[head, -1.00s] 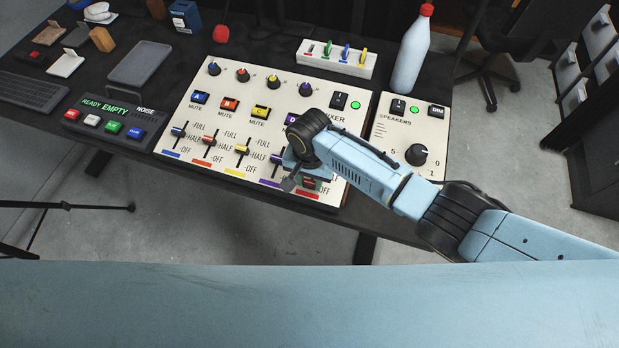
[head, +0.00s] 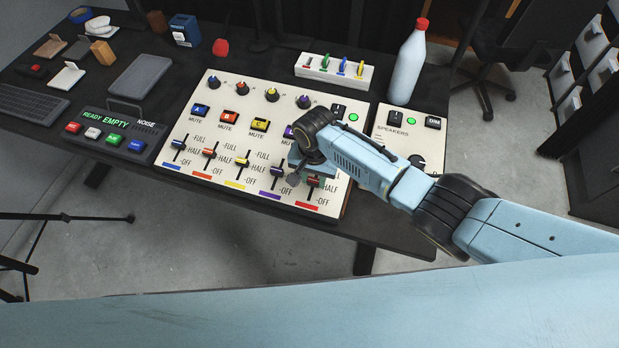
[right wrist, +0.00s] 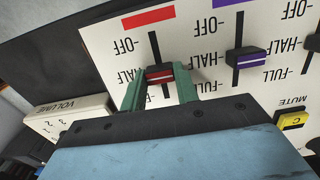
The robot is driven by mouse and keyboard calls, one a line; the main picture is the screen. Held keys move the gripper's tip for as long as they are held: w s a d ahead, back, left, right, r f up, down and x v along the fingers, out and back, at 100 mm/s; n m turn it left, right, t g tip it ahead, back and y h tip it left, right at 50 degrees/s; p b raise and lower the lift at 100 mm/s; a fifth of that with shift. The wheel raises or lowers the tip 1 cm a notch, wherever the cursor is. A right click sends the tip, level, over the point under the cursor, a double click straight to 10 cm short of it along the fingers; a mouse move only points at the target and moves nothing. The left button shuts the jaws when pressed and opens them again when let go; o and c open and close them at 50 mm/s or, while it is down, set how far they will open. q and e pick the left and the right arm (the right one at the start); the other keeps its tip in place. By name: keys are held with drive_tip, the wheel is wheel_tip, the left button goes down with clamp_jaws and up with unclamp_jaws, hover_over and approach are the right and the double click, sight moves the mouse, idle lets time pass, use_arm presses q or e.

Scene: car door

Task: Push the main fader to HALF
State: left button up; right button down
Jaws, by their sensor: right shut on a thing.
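The main fader (head: 314,182) is the rightmost slider on the cream mixer panel (head: 222,132), with a red cap and a red stripe below its slot. In the right wrist view, its dark cap with a red band (right wrist: 160,76) sits between the green fingers of my right gripper (right wrist: 159,90), which is shut on it. The cap stands about level with the HALF mark, clear of OFF; part of the lettering is hidden by a finger. In the head view my right gripper (head: 301,172) is mostly covered by my wrist. My left gripper is not in view.
The purple fader (right wrist: 246,62) stands close beside my right gripper, near its HALF mark. Other faders and mute buttons lie further left. A speakers panel (head: 383,150) is at the right, with a bottle (head: 408,68) behind it. A button box (head: 112,134) stands left of the mixer.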

sight(314, 180)
drive_tip(key=c, duration=1)
unclamp_jaws()
drive_tip(key=shift+c, duration=0.2)
drive_tip(key=shift+r, duration=0.55)
wheel_tip(314, 180, up, 12)
drive_tip(key=p, duration=0.3)
